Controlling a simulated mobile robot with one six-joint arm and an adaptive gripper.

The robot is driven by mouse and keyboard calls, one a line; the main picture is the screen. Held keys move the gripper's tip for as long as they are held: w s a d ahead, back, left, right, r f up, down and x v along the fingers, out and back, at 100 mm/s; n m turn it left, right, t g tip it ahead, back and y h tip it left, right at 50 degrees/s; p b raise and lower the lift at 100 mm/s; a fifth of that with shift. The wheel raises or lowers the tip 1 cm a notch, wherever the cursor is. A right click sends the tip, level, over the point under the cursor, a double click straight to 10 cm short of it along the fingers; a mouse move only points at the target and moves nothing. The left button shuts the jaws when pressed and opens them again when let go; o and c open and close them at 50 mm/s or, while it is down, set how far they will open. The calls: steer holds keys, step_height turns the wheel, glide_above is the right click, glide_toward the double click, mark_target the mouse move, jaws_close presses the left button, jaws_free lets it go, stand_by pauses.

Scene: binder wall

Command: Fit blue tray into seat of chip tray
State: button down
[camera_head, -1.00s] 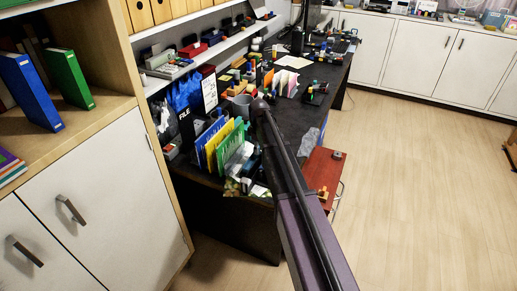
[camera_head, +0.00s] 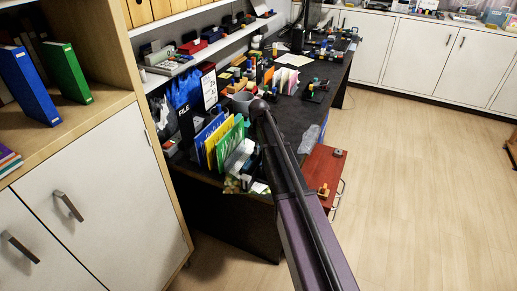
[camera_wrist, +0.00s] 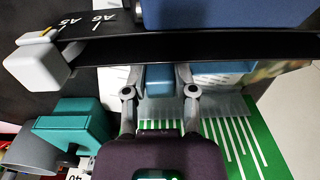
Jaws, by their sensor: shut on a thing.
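My gripper (camera_wrist: 159,92) shows at the bottom of the wrist view. Its two grey fingers are closed on the sides of a small blue piece, the blue tray (camera_wrist: 158,78). The tray's far end passes under a long black bar, so its full shape is hidden. A grey plate lies right below the fingers. A larger blue body (camera_wrist: 236,12) stands beyond the bar. I cannot make out the seat of the chip tray. In the head view my dark arm reaches over the desk and the gripper cannot be made out.
A black strip marked A5 and A6 (camera_wrist: 75,20) carries a white block (camera_wrist: 37,62). A teal block (camera_wrist: 75,130) is left of my gripper, and a green striped sheet (camera_wrist: 232,145) lies below right. Upright folders (camera_head: 220,143) crowd the desk. The floor (camera_head: 420,170) at right is clear.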

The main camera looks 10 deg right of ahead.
steer(key=shift+f, duration=0.2)
steer(key=shift+c, duration=1.7)
jaws_free()
steer(key=shift+r, duration=0.2)
step_height(320, 180, up, 8)
steer(key=p, duration=0.8)
steer(key=shift+r+p, duration=0.25)
steer(key=shift+p, duration=0.05)
steer(key=shift+f, duration=0.1)
steer(key=s+r+m+p, duration=0.3)
steer(key=s+m, duration=0.7)
steer(key=s, duration=1.9)
steer(key=shift+a+r+m, duration=0.15)
steer(key=shift+a+m, duration=0.15)
steer(key=shift+m, duration=0.1)
